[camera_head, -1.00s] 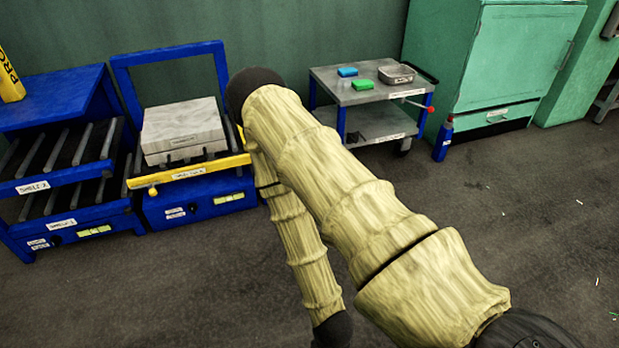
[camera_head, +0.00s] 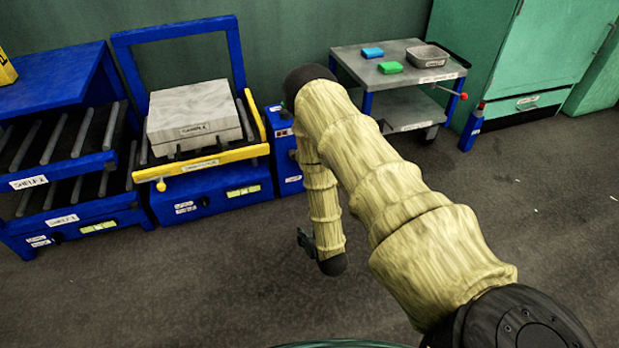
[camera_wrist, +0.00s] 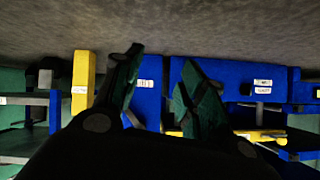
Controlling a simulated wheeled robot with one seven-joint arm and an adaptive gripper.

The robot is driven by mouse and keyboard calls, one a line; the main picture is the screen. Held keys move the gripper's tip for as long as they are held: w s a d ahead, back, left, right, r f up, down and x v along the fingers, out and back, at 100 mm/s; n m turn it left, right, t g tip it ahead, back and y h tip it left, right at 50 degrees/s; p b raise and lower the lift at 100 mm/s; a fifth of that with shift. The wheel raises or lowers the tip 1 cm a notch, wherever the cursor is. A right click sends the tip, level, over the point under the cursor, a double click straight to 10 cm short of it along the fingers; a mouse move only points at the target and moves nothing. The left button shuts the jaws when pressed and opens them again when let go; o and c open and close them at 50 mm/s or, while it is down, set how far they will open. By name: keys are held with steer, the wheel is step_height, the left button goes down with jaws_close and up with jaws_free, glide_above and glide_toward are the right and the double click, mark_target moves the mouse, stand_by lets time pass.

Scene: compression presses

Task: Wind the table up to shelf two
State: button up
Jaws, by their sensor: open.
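The lift table has a blue frame (camera_head: 180,33) and a yellow front bar (camera_head: 205,163). A grey block (camera_head: 190,108) rests on its rollers. The blue rack at left has an upper shelf labelled Shelf 2 (camera_head: 28,182) and a lower one labelled Shelf 1 (camera_head: 62,221). The table's yellow bar looks roughly level with the upper shelf. A blue unit with small labels (camera_head: 283,130) stands right of the table, partly behind my arm; I cannot make out a crank. My gripper (camera_head: 305,240) hangs in front of the table's right side, apart from it. In the wrist view my gripper (camera_wrist: 162,55) is open and empty.
A grey cart (camera_head: 400,75) with a blue block (camera_head: 372,53), a green block (camera_head: 390,68) and a metal tray (camera_head: 428,57) stands at back right. Green cabinets (camera_head: 530,50) are beyond. The floor in front is clear.

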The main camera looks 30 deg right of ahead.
steer(key=w+d+r+m+t+h+b, duration=0.2)
steer(key=w+d+r+t, duration=0.35)
steer(key=w+d, duration=0.6)
steer(key=shift+t, duration=0.45)
steer(key=b+x, duration=0.1)
steer(key=x, duration=0.2)
steer(key=b+x, duration=0.1)
steer(key=x, duration=0.1)
steer(key=d+b+x, duration=0.1)
steer(key=b+x, duration=0.1)
steer(key=x, duration=0.1)
steer(key=shift+w+f, duration=0.1)
steer(key=shift+w, duration=0.1)
steer(key=shift+w+d+b, duration=0.15)
steer(key=shift+w+b, duration=0.15)
steer(key=shift+w, duration=0.3)
jaws_close()
